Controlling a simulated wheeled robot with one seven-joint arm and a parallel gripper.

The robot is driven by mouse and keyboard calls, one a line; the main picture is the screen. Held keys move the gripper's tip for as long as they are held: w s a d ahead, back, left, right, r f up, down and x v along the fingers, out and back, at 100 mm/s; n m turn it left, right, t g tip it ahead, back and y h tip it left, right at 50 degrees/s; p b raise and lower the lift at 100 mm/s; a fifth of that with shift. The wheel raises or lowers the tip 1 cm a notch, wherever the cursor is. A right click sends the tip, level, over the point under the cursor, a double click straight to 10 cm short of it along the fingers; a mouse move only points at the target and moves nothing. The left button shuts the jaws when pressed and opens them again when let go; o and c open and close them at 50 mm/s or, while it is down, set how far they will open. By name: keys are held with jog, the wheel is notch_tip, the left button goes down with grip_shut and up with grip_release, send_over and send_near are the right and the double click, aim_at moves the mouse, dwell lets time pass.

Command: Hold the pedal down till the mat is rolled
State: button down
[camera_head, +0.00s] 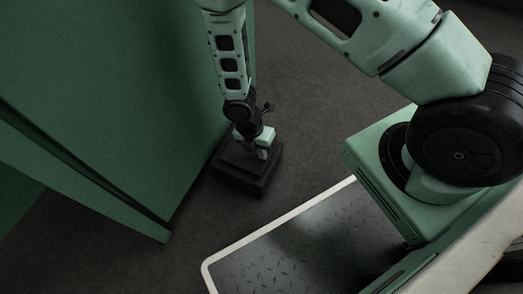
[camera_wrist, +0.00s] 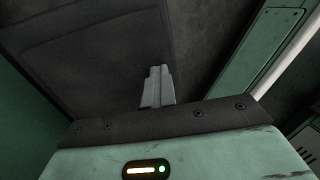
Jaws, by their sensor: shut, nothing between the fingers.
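The pedal (camera_head: 232,180) is a dark block on the floor beside the green cabinet. In the head view my gripper (camera_head: 263,155) points down at the pedal's top, with its fingertips at or just above that surface. In the wrist view the pedal's dark flat top (camera_wrist: 100,60) lies beyond my shut, empty fingers (camera_wrist: 157,85). I cannot tell whether the fingertips press on it or how far the pedal is down. The mat does not show in either view.
The tall green cabinet (camera_head: 120,90) stands close to the left of the pedal, its lower corner reaching toward the front. Dark bare floor (camera_head: 310,110) lies behind and to the right of the pedal. My own base with its light-rimmed deck is at the lower right.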

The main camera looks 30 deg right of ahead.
jog(key=shift+s+d+f, duration=0.2)
jog(key=shift+s+f, duration=0.05)
notch_tip(320, 180, up, 14)
jog(key=p, duration=1)
jog(key=shift+w+a+r, duration=0.25)
jog(key=shift+w, duration=0.1)
jog(key=s+a+r+m+t+y, duration=0.1)
jog(key=a+r+m, duration=0.25)
jog(key=r, duration=0.65)
jog(key=a+r+m, duration=0.2)
jog(key=r+m, duration=0.3)
jog(key=r, duration=0.4)
jog(key=s+r+m+t+y+p, duration=0.1)
jog(key=s+r+m+t+y, duration=0.1)
jog(key=s+r+m, duration=0.95)
notch_tip(320, 180, up, 41)
jog(key=n+p, duration=0.2)
jog(key=p, duration=3.6)
